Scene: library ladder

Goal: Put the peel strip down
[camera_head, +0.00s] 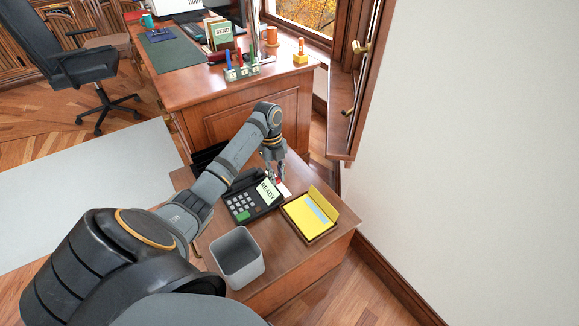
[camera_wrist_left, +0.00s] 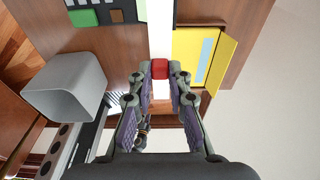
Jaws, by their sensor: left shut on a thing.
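The peel strip is a white band (camera_wrist_left: 160,35) with a red tab (camera_wrist_left: 159,69) at its near end. My left gripper (camera_wrist_left: 160,78) is shut on the red tab, with the white band stretching away from the fingertips. In the head view my left gripper (camera_head: 277,170) is over the small wooden cabinet, just behind the black keypad device (camera_head: 240,206) with its READY sign (camera_head: 267,191). A small white and red bit of the strip (camera_head: 284,189) shows below the fingers. I cannot tell whether the strip touches the cabinet top. My right gripper is out of view.
An empty grey bin (camera_head: 238,256) stands at the cabinet's front left; it also shows in the wrist view (camera_wrist_left: 65,85). An open yellow box (camera_head: 308,214) lies right of the keypad device. The white wall (camera_head: 460,150) and window frame are to the right. A desk (camera_head: 235,90) stands behind.

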